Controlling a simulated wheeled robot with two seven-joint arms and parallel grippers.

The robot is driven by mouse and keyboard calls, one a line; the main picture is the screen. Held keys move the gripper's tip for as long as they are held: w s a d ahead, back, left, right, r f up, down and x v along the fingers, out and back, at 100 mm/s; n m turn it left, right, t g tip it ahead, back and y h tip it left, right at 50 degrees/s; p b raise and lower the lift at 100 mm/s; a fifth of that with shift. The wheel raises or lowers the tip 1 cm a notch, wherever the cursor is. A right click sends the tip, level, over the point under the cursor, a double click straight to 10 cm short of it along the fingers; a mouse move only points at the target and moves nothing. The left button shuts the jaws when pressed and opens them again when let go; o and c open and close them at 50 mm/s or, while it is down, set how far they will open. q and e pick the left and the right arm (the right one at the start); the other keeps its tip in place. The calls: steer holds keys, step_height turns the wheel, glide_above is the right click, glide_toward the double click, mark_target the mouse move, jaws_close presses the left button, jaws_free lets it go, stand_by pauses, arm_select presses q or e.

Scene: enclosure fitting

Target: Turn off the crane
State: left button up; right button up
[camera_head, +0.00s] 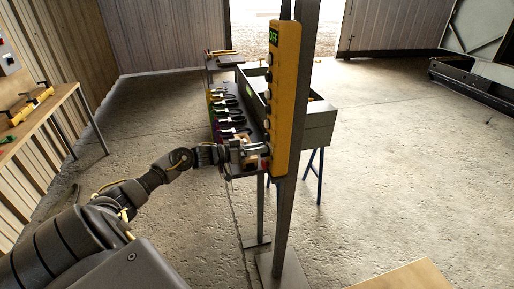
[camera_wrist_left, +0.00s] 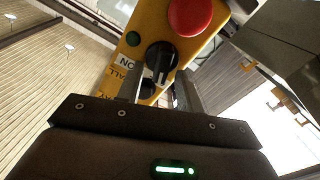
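The yellow crane control box (camera_head: 285,90) hangs upright along a grey post in the head view. Its small display (camera_head: 273,38) at the top shows green lettering that seems to read OFF. My left gripper (camera_head: 264,150) is at the box's lower end. My right gripper is not in view.
A grey workbench (camera_head: 318,117) with a row of coloured tools stands behind the post. A wooden table (camera_head: 40,115) is at the left. A wooden surface corner (camera_head: 415,278) shows at the lower right. The concrete floor to the right is mostly clear.

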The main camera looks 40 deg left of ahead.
arm_select(q)
jaws_close()
steer(key=n+p, duration=0.2)
steer(key=shift+a+f+p, duration=0.1)
steer(key=shift+p, duration=0.25)
jaws_free()
stand_by(0.3)
